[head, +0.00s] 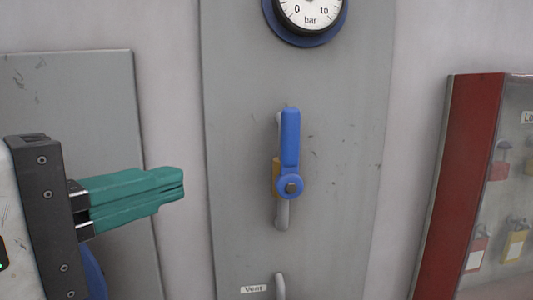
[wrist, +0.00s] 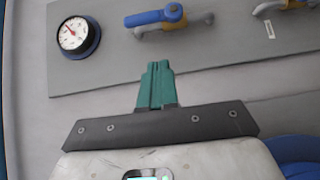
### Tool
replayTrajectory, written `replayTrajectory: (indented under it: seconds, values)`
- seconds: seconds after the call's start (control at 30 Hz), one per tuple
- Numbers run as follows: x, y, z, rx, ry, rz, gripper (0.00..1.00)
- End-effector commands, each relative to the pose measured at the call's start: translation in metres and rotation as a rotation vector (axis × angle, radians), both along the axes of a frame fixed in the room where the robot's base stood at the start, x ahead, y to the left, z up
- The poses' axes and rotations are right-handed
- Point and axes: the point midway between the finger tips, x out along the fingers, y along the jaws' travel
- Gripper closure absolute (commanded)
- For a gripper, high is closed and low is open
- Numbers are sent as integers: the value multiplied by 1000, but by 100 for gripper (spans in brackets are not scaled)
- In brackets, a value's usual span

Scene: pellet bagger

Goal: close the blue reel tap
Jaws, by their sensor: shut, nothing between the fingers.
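The blue reel tap (head: 290,140) is on the grey panel in the middle of the head view. Its blue lever points straight up, in line with the grey pipe (head: 282,215) behind it, and its round hub is at the lower end over a brass-coloured body. In the wrist view the blue lever (wrist: 150,17) lies sideways near the top edge, pointing toward the gauge. My gripper (head: 182,186) has green fingers, shut and empty, to the left of the tap and apart from it. The fingertips also show in the wrist view (wrist: 158,66), below the tap.
A round gauge marked bar (head: 309,12) sits above the tap. A second pipe (head: 279,286) with a "Vent" label (head: 253,289) is below. A red-framed padlock cabinet (head: 462,180) stands at right. The panel between fingers and lever is clear.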

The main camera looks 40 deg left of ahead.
Motion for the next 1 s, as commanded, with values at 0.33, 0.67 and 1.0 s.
replayTrajectory:
  seconds: [0.33,0.67,1.0]
  values:
    - [3,4,25,-5,-36,1,100]
    - [68,9,25,-5,-34,2,100]
    - [105,-11,24,-2,-35,5,100]
